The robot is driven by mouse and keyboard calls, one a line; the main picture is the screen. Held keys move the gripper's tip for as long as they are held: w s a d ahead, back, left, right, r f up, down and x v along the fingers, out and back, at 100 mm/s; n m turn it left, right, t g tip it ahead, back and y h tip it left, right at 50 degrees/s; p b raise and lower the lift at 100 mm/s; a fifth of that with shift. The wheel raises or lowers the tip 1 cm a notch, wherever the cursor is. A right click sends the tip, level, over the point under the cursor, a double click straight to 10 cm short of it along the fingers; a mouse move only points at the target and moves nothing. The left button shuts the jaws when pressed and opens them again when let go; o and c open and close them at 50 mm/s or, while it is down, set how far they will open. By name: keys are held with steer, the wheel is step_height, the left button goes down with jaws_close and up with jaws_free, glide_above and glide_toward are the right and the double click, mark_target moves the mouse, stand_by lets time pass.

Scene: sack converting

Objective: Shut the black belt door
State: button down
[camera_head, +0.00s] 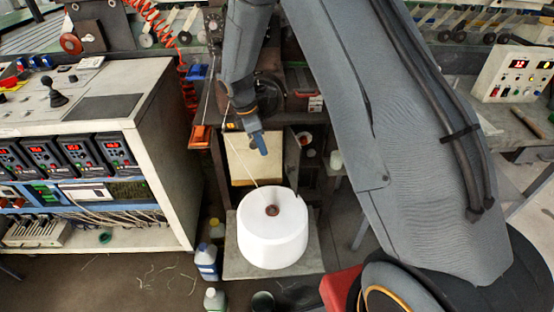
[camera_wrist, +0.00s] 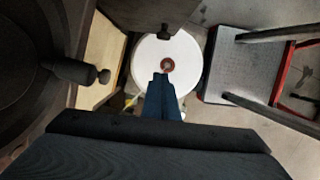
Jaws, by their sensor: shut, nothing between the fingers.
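My gripper (camera_head: 261,147) has blue fingers and is shut and empty. In the head view it points down in front of the dark machine, above the white spool. In the wrist view the shut fingers (camera_wrist: 160,80) overlap the spool's near edge. What looks like the black belt door (camera_head: 308,165) is a dark panel standing out from the machine, right of a cream inner panel (camera_head: 242,160). In the wrist view a dark panel (camera_wrist: 140,14) with a black knob (camera_wrist: 165,32) shows at the top, apart from the fingers. Its hinge is hidden.
The large white spool (camera_head: 272,245) stands on a plate before the machine. Bottles (camera_head: 206,262) stand left of it on the floor. A control cabinet (camera_head: 170,150) is at left. A red-framed step stool (camera_wrist: 235,65) shows at right in the wrist view.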

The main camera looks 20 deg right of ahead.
mark_target(287, 168)
steer(key=d+f+p, duration=0.4)
steer(key=d+f, duration=0.2)
steer(key=f, duration=0.3)
steer(key=shift+d+f, duration=0.2)
steer(key=shift+f, duration=0.2)
steer(key=shift+s+d+n, duration=0.2)
steer(key=shift+d+n, duration=0.25)
steer(key=shift+d, duration=0.05)
steer(key=shift+s+d+n, duration=0.2)
steer(key=shift+d+n, duration=0.25)
steer(key=shift+d, duration=0.05)
steer(key=w+d+n+t+y+p, duration=0.1)
steer(key=w+d+n+t+p, duration=0.1)
steer(key=d+n, duration=0.6)
steer(key=shift+w+d+n+p, duration=0.3)
steer(key=shift+w+d, duration=0.6)
steer(key=shift+d, duration=1.75)
